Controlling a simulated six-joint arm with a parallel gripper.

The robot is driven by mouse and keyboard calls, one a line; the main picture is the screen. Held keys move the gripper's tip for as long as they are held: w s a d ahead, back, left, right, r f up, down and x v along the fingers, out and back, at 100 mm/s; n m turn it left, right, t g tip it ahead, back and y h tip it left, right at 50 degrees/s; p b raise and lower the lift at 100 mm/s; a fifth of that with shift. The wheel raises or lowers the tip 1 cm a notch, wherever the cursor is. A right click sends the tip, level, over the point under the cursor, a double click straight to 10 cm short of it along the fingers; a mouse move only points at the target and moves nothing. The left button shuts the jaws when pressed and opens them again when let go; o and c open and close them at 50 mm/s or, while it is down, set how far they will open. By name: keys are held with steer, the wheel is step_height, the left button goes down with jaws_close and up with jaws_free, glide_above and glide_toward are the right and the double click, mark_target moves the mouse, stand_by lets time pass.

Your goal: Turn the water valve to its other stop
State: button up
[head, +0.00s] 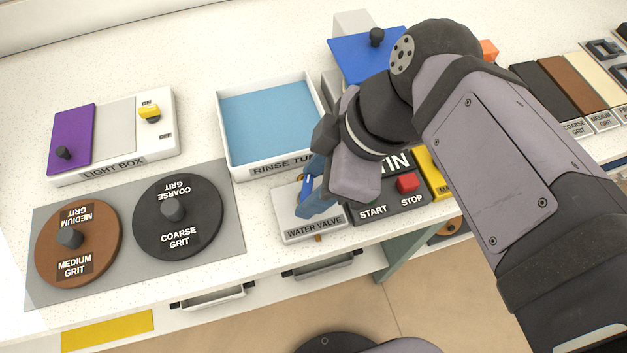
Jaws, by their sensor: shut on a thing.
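The water valve (290,221) is a white block with a "WATER VALVE" label on its front, at the counter's front edge in the head view. A small bright blue part, which looks like its handle (305,186), shows beside my fingers. My gripper (312,204) reaches down from the upper right over the block and is shut on the handle. The fingers and wrist hide most of the handle, so its exact angle cannot be told. A bit of brass shows below the block's front edge.
The rinse tub (231,140) stands just behind the valve. A dark panel with START and a red STOP button (407,183) is close on the right. Two round grit discs (104,222) lie on a grey mat at left, before the light box (165,125).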

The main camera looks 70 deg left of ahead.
steer(key=m, duration=0.2)
steer(key=m+t+y, duration=0.1)
steer(key=m, duration=0.1)
steer(key=m+y, duration=0.1)
steer(key=m, duration=0.1)
steer(key=shift+s+d+t, duration=0.25)
steer(key=shift+t, duration=0.05)
steer(key=m+t, duration=0.1)
steer(key=m, duration=0.2)
steer(key=shift+s+r+m, duration=0.1)
steer(key=shift+s+m, duration=0.05)
steer(key=shift+m, duration=0.25)
steer(key=shift+s+m+t+y+p, duration=0.15)
steer(key=shift+m+t+p, duration=0.2)
steer(key=shift+m, duration=0.4)
steer(key=shift+m+t+y+p, duration=0.15)
steer(key=shift+m+t+p, duration=0.15)
steer(key=shift+m, duration=0.45)
steer(key=o, duration=1)
steer(key=shift+o, duration=0.2)
steer(key=v, duration=0.7)
